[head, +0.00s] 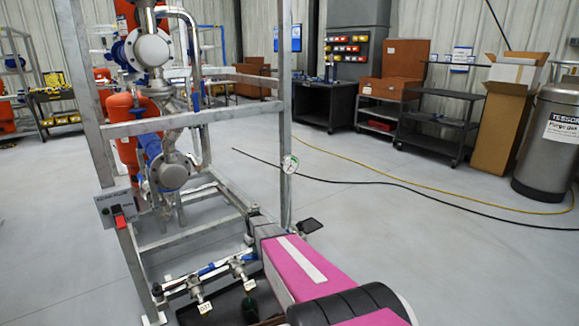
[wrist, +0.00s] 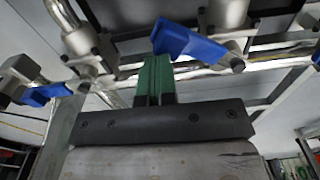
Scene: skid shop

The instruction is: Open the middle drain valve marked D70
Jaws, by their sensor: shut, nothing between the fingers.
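A low drain manifold of metal pipe and valves runs along the skid's bottom rail in the head view. A blue valve handle (head: 207,270) and two hanging tags show there. The left tag (head: 204,307) seems to read D37; the right tag (head: 249,284) is too small to read. I cannot tell which valve is D70. In the wrist view one blue handle (wrist: 190,45) is nearest my gripper (wrist: 154,62), just right of and above its green fingers. The fingers are shut and empty; contact with the handle is unclear. Another blue handle (wrist: 45,95) is at the left.
The skid's grey frame post (head: 285,110) stands behind the manifold. A grey switch box (head: 117,205) with a red switch is on the left post. A yellow hose (head: 400,183) and a black cable (head: 390,181) cross the floor at right. Open floor lies between.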

